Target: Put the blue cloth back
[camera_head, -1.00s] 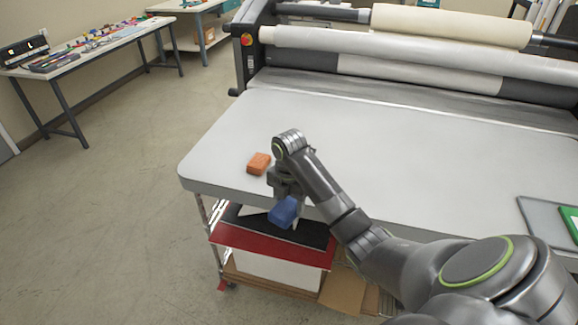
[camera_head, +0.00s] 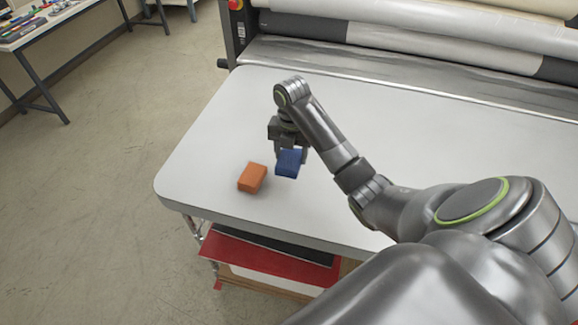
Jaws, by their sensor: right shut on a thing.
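The blue cloth (camera_head: 289,164) is a small folded block in the head view, over the near left part of the grey table (camera_head: 205,150). My right gripper (camera_head: 290,150) comes down on it from above and is shut on it. I cannot tell whether the cloth touches the tabletop or hangs just above it. An orange block (camera_head: 252,178) lies on the table just left of the cloth, with a small gap between them. My left gripper is not in view.
The laminator with its rollers (camera_head: 400,42) runs along the table's back edge. Under the near edge is a shelf with a red sheet (camera_head: 265,259) and dark sheets. The tabletop left of and behind the orange block is clear. A workbench (camera_head: 50,28) stands far left.

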